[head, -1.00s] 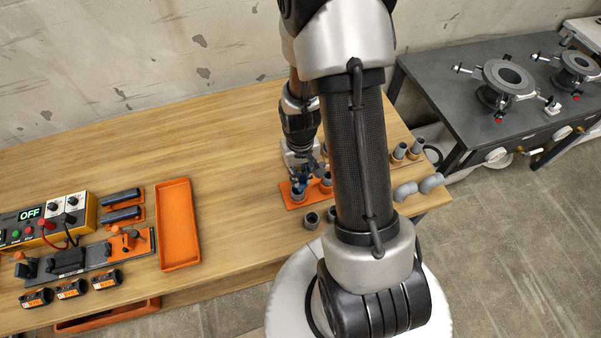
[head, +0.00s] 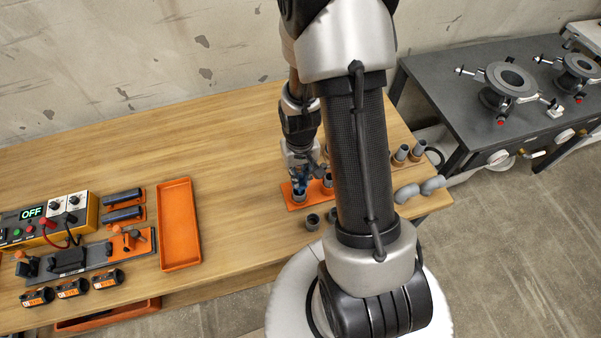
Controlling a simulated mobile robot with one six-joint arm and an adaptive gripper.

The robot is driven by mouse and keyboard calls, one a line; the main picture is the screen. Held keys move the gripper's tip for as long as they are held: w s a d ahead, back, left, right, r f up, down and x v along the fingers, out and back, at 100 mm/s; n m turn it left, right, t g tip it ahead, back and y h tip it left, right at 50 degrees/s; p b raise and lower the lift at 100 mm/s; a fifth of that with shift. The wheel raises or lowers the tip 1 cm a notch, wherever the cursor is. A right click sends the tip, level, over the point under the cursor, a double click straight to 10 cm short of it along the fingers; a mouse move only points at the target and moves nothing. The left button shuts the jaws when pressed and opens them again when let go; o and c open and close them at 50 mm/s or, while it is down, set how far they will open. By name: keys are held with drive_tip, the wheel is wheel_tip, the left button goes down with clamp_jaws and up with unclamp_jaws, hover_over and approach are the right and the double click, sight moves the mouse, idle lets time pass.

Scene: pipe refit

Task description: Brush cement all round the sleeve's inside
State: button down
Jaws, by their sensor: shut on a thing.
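My gripper (head: 301,177) points down over the orange holder plate (head: 289,196) on the wooden bench. It is shut on a small blue thing, likely the brush (head: 300,185), whose lower end is at the mouth of a grey sleeve (head: 299,196) in the holder. Whether its tip touches the inner wall is too small to tell. A second grey piece (head: 327,181) stands in the holder just to the right, partly hidden by my arm. Any cement inside the sleeve cannot be made out.
Loose grey fittings (head: 312,221) stand in front of the holder. Grey elbows (head: 407,193) and upright fittings (head: 400,155) are right of my arm. An orange tray (head: 179,224) and a control box (head: 48,220) reading OFF are at left. Bench between tray and holder is clear.

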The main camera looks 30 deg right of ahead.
drive_tip(key=shift+r+p, duration=2)
drive_tip(key=shift+r, duration=0.7)
